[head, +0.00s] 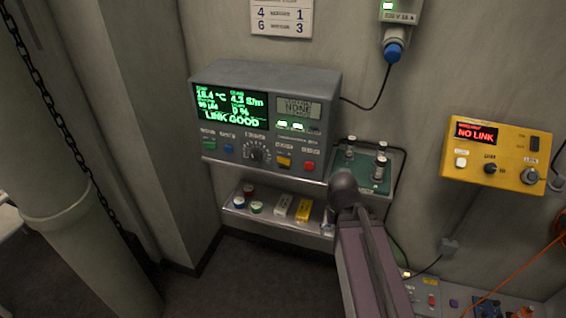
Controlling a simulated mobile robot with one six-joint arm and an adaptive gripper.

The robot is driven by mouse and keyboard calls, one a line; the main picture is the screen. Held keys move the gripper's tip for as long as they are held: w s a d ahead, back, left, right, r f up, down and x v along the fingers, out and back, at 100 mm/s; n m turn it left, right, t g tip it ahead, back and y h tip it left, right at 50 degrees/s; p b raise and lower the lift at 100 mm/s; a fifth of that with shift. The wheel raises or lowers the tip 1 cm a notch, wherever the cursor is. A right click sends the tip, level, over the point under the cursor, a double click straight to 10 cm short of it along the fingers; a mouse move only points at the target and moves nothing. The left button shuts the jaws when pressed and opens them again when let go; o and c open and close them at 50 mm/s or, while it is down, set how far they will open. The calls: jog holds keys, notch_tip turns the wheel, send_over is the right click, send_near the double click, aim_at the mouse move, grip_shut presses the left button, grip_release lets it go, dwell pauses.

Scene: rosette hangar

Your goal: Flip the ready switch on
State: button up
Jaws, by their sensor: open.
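No switch carries a legible "ready" label in the head view, so I cannot tell which one is the ready switch. The grey console (265,82) on the wall shows "LINK GOOD" on its green screen and has a row of small controls, including a dial (257,152), a yellow control (284,161) and a red button (308,166). A yellow box (508,146) at right reads "NO LINK" and has a dark switch (535,143) and a knob (491,168). My arm rises from the bottom centre; my gripper cannot be made out.
A shelf (275,218) under the console holds small jars and boxes. A green-topped tray (370,164) with metal posts stands right of the console. A low panel (432,296) with a red control is partly behind my arm. A thick pillar (80,170) and chain stand at left.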

grip_shut()
dwell(1.2)
